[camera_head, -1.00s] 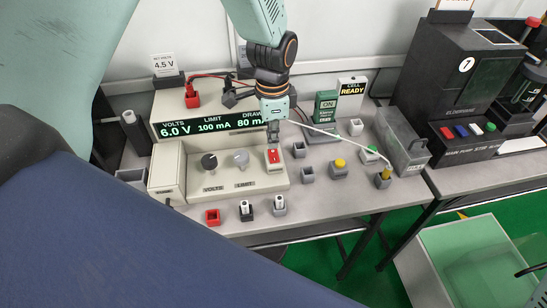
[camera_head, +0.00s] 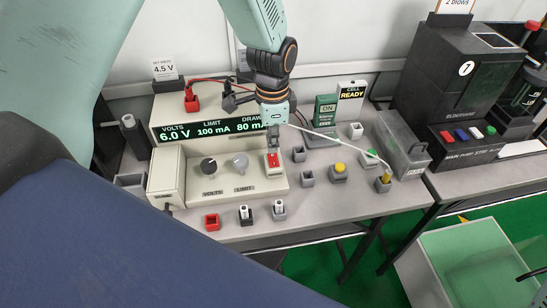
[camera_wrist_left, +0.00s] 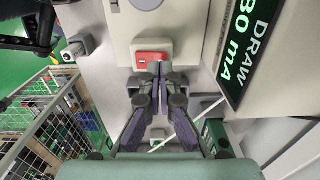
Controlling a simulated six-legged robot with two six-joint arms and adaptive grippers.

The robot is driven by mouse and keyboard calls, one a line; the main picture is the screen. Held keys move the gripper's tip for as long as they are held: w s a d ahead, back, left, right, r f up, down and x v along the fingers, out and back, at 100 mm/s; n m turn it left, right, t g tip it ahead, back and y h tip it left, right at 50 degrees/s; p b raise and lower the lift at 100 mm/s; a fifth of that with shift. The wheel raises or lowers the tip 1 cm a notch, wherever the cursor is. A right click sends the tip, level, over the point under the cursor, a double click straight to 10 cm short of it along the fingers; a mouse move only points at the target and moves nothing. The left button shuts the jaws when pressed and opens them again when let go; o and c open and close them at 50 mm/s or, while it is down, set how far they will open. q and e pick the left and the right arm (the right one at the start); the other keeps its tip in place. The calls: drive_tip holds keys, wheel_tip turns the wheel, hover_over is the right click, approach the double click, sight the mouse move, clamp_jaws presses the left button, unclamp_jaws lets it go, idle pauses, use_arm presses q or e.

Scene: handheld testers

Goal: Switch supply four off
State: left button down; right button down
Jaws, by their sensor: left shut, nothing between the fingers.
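The bench supply (camera_head: 185,160) stands on the grey bench with a lit green display reading 6.0 V, 100 mA and 80 mA. Its red rocker switch (camera_head: 272,160) sits on the sloped front panel, right of the black volts knob (camera_head: 209,164) and the grey limit knob (camera_head: 240,161). My left gripper (camera_head: 273,148) points down with its fingers shut and empty, right at the switch's upper end. In the left wrist view the fingertips (camera_wrist_left: 157,68) are just below the red switch (camera_wrist_left: 153,58); contact cannot be told. My right gripper does not show.
A "4.5 V" card (camera_head: 165,68) stands behind the supply. Small sockets, a yellow button (camera_head: 340,167) and a grey bin (camera_head: 402,150) lie to the right. A thin white rod crosses the bench.

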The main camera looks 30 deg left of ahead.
sight(272, 155)
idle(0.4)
use_arm(q)
drive_tip(key=shift+f, duration=0.15)
drive_tip(key=shift+f+b, duration=0.4)
drive_tip(key=shift+f, duration=0.5)
idle(0.5)
drive_tip(key=shift+r, duration=0.15)
wheel_tip(272, 155, up, 7)
drive_tip(key=p, duration=0.7)
idle(0.5)
